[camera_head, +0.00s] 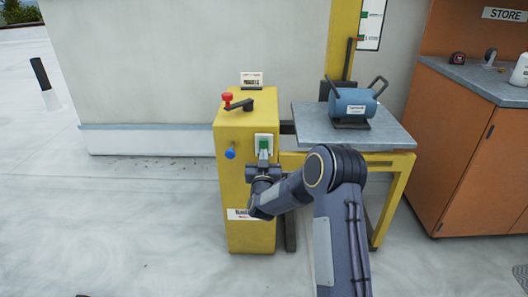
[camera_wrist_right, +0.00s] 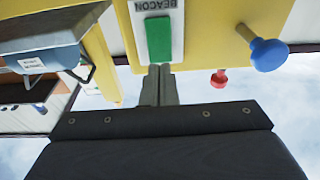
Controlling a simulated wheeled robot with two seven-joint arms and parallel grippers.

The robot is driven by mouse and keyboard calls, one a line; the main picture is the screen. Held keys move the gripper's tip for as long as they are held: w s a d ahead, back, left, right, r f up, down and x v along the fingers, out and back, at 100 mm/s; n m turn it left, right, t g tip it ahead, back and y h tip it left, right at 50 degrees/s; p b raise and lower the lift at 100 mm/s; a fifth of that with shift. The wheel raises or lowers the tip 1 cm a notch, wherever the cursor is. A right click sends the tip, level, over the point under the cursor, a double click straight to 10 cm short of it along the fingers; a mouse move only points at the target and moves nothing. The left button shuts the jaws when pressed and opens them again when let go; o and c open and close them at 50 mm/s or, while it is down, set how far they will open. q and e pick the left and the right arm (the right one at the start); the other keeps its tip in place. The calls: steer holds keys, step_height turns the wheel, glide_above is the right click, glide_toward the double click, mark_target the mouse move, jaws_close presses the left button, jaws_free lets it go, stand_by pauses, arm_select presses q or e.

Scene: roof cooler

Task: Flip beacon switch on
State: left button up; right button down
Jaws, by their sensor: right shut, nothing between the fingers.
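The beacon switch (camera_head: 264,143) is a green rocker on a white plate, on the front of a yellow pedestal (camera_head: 235,190). In the right wrist view the green switch (camera_wrist_right: 159,39) shows close up beside the word BEACON. My right gripper (camera_head: 263,158) is shut and empty, its fingertips right at the switch. In the wrist view the fingertips (camera_wrist_right: 160,70) meet the end of the green rocker; whether they touch it I cannot tell. My left gripper is not in view.
A blue knob (camera_head: 230,153) sticks out left of the switch. A red knob (camera_head: 227,98) and dark lever (camera_head: 240,104) are on top. A grey table (camera_head: 310,125) with a blue machine (camera_head: 353,103) stands right. An orange cabinet (camera_head: 450,145) is farther right.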

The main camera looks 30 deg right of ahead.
mark_target(264, 143)
steer(key=shift+x, duration=1.75)
steer(key=shift+w+d+r+g+p, duration=0.2)
steer(key=shift+r+g+p, duration=0.15)
steer(key=shift+p, duration=0.2)
steer(key=shift+f, duration=0.25)
steer(key=shift+b, duration=0.3)
steer(key=shift+s+a, duration=0.1)
